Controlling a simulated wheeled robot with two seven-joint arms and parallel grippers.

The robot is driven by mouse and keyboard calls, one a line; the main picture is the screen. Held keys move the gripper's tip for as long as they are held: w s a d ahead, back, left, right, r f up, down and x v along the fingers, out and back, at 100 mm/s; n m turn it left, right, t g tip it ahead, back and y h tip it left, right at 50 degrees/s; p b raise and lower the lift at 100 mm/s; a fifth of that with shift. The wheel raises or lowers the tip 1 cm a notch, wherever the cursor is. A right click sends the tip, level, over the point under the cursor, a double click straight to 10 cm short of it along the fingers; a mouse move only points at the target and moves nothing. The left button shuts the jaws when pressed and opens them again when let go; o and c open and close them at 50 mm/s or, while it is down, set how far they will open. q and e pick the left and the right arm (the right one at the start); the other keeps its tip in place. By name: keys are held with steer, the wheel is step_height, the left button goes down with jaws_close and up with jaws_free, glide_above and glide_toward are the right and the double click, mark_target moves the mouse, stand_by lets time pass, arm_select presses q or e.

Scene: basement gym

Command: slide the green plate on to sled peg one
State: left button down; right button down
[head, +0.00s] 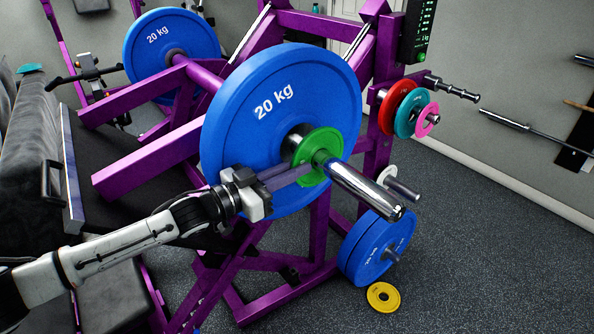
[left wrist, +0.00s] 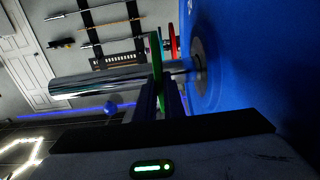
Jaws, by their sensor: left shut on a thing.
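The small green plate (head: 327,143) is around the chrome sled peg one (head: 365,190), near its inner end. A large blue 20 kg plate (head: 255,105) is on the same peg behind it, with a gap between them. My left gripper (head: 303,171) is shut on the near edge of the green plate. In the left wrist view the green plate (left wrist: 156,58) is edge-on between the fingers (left wrist: 160,100), the peg (left wrist: 105,80) runs out to the left, and the blue plate (left wrist: 265,70) fills the right. My right gripper is out of view.
Red (head: 392,105), teal (head: 412,112) and pink (head: 427,120) plates hang on a purple post at the right. A yellow plate (head: 383,296) lies on the floor near blue plates (head: 378,245) stored low. A purple beam (head: 150,165) runs left of the peg. The floor at the right is clear.

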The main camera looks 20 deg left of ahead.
arm_select(q)
steer(key=shift+w+r, duration=0.1)
steer(key=shift+r, duration=0.25)
steer(key=c, duration=1.8)
jaws_free()
steer(key=shift+a+f, duration=0.1)
steer(key=shift+f, duration=0.45)
steer(key=b+v, duration=0.1)
steer(key=v, duration=0.9)
steer(key=shift+r+b, duration=0.3)
steer(key=shift+r, duration=0.05)
steer(key=shift+f, duration=0.1)
